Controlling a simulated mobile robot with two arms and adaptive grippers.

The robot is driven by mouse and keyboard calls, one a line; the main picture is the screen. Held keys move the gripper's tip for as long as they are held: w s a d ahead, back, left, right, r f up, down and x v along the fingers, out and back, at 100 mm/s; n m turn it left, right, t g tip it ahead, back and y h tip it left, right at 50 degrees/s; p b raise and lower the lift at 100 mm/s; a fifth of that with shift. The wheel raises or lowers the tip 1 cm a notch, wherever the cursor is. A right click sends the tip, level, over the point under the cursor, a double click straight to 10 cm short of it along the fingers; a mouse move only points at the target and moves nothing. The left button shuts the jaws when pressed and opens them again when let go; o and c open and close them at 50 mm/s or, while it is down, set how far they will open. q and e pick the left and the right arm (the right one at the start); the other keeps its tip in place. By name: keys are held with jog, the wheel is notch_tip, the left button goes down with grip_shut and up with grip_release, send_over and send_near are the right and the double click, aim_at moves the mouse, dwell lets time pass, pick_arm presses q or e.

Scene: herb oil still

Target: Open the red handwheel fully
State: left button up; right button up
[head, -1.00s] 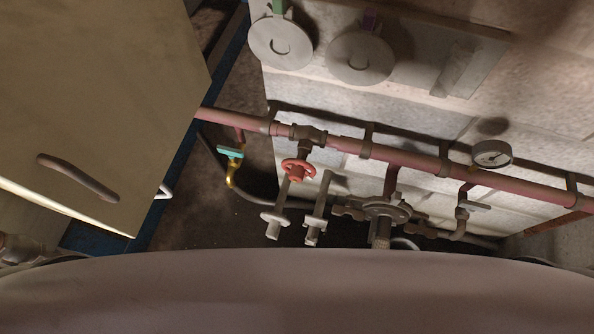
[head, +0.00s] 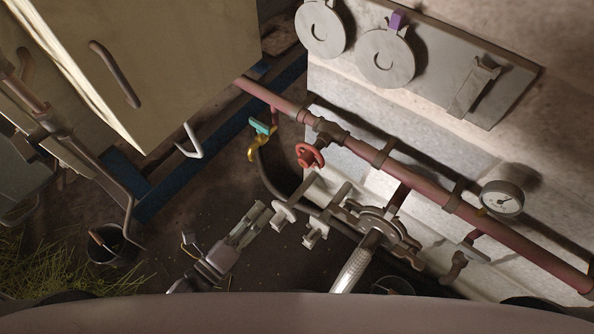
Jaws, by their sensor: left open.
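The red handwheel (head: 309,156) sits on a valve body of the pink pipe (head: 363,152) that runs along the wall. I cannot tell from its look how far it is turned. My left gripper (head: 259,214) is open, below and to the left of the handwheel and apart from it. Its fingers point up and right, near a pale pipe fitting (head: 284,212). No hand of mine is on the wheel. My right gripper does not show.
A teal-handled yellow valve (head: 262,138) is left of the handwheel. A round gauge (head: 502,198) and a large flanged fitting (head: 375,222) are to the right. A beige cabinet (head: 190,60) fills the upper left. A dark bucket (head: 115,245) stands on the floor.

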pick_arm(q)
send_near(301, 163)
jog(key=p+x, duration=0.1)
jog(key=x, duration=0.7)
jog(key=shift+w+d, duration=0.3)
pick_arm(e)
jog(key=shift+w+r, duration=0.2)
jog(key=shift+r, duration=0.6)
pick_arm(q)
jog(key=c, duration=1.2)
jog(key=shift+o, duration=0.2)
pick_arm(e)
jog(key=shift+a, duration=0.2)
